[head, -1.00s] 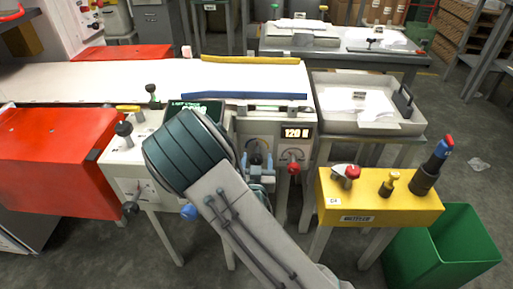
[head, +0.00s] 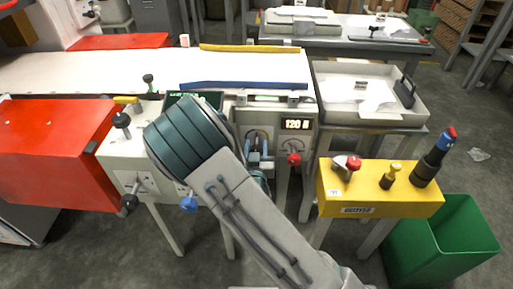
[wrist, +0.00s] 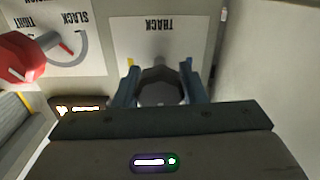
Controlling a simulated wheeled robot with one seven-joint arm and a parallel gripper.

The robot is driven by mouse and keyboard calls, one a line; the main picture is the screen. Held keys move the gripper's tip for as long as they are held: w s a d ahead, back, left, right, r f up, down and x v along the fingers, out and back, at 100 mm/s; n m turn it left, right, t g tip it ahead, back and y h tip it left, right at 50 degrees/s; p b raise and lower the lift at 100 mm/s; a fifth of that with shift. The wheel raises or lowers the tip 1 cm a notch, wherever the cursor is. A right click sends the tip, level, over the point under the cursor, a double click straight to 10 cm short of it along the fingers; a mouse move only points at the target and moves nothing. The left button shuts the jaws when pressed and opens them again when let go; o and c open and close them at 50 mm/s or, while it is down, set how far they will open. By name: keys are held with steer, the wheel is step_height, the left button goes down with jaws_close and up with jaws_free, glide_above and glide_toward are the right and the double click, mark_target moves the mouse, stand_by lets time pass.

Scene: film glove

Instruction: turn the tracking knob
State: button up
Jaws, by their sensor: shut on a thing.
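In the head view my gripper (head: 259,160) is at the front of the pale machine (head: 225,118), left of a red knob. The knob itself is mostly hidden there by my fingers and arm.
The red knob (head: 294,159) sits close beside my gripper, below a lit display (head: 297,124); it also shows in the wrist view (wrist: 18,58). A blue knob (head: 188,204) is left of my arm. A yellow stand (head: 370,197) and green bin (head: 452,235) are at right.

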steer(key=shift+n, duration=1.4)
steer(key=o, duration=1)
steer(key=shift+a, duration=0.1)
